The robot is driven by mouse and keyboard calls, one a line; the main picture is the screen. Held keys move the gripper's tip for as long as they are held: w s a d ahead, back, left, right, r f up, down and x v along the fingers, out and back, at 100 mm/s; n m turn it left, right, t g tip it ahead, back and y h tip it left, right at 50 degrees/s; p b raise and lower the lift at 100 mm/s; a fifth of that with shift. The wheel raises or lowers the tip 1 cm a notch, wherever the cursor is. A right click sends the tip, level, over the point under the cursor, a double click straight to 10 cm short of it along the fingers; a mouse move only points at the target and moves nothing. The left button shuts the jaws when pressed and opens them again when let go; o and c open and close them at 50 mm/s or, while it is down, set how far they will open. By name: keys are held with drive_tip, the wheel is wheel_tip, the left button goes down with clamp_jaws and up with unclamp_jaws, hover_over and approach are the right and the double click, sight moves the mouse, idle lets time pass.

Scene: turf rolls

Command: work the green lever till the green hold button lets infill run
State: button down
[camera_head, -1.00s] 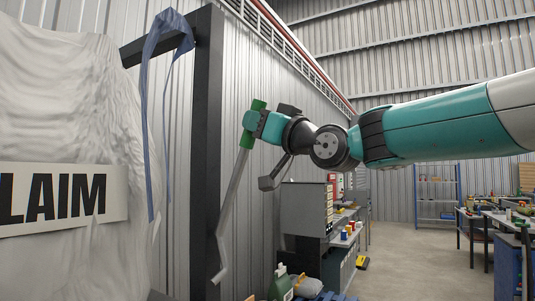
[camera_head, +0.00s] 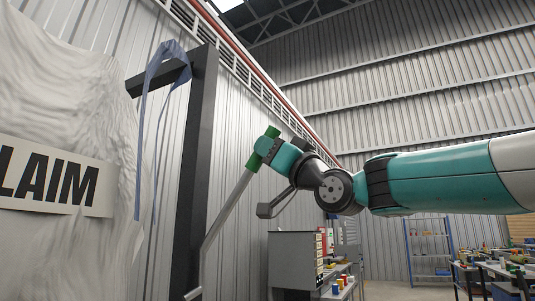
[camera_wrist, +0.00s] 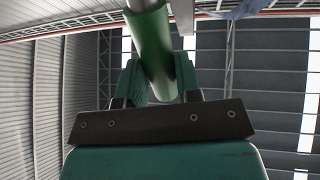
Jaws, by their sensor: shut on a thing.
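The lever is a grey bar (camera_head: 228,207) with a green grip (camera_head: 271,132) at its top end. It leans to the right beside a dark post, and its lower end runs down near the bottom of the head view. My gripper (camera_head: 264,147) is shut on the green grip. In the wrist view the green grip (camera_wrist: 150,40) passes between the two fingers of my gripper (camera_wrist: 158,72). No green hold button can be made out in either view.
A dark upright post (camera_head: 196,160) with a blue strap (camera_head: 151,110) stands left of the lever. A large white bag (camera_head: 75,100) hangs at the left with a sign (camera_head: 55,180) reading "LAIM".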

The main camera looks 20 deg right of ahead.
drive_tip(key=shift+f, duration=0.2)
drive_tip(key=c, duration=0.8)
unclamp_jaws()
drive_tip(key=shift+d+r, duration=0.1)
drive_tip(key=b+v, duration=0.2)
drive_tip(key=v, duration=1.5)
drive_tip(key=shift+s, duration=0.25)
